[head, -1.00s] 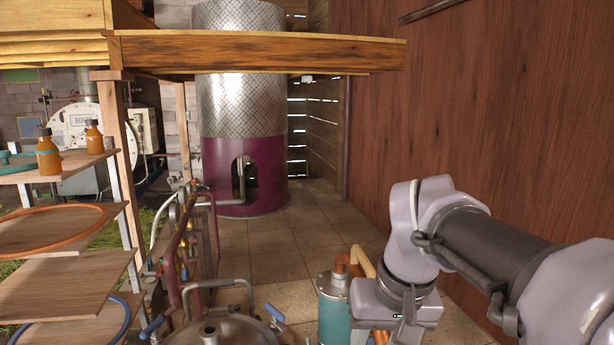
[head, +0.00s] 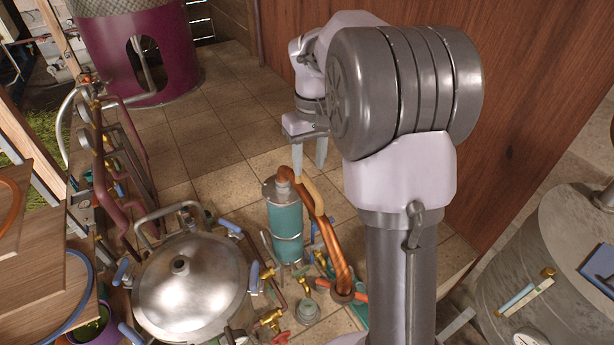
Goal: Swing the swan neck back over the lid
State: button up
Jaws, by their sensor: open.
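The swan neck (head: 331,238) is an orange-copper pipe. Its upper end bends over the top of the teal cylinder (head: 285,222), and it slopes down to the right, away from the lid. The lid (head: 190,277) is a shiny silver dome with a small central spout, on the round pot at lower left; nothing covers it. My gripper (head: 309,162) points down with its two fingers apart and empty. In the picture it is just above the upper part of the swan neck; I cannot tell the gap in depth. My arm hides the area to the right.
A bent metal pipe arches behind the lid. Blue-handled clamps (head: 230,226) ring the pot, and brass valves (head: 270,318) stand to its right. Wooden shelves (head: 38,262) are at left, a grey drum (head: 570,262) at right. Tiled floor (head: 215,135) behind is clear.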

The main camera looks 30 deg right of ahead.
aim_at(309, 181)
jog(key=f, duration=0.4)
jog(key=shift+s+a+f, duration=0.1)
jog(key=shift+s, duration=0.2)
jog(key=shift+w+f, duration=0.2)
jog(key=shift+f, duration=0.15)
jog(key=shift+s+r, duration=0.1)
grip_shut()
dwell(0.7)
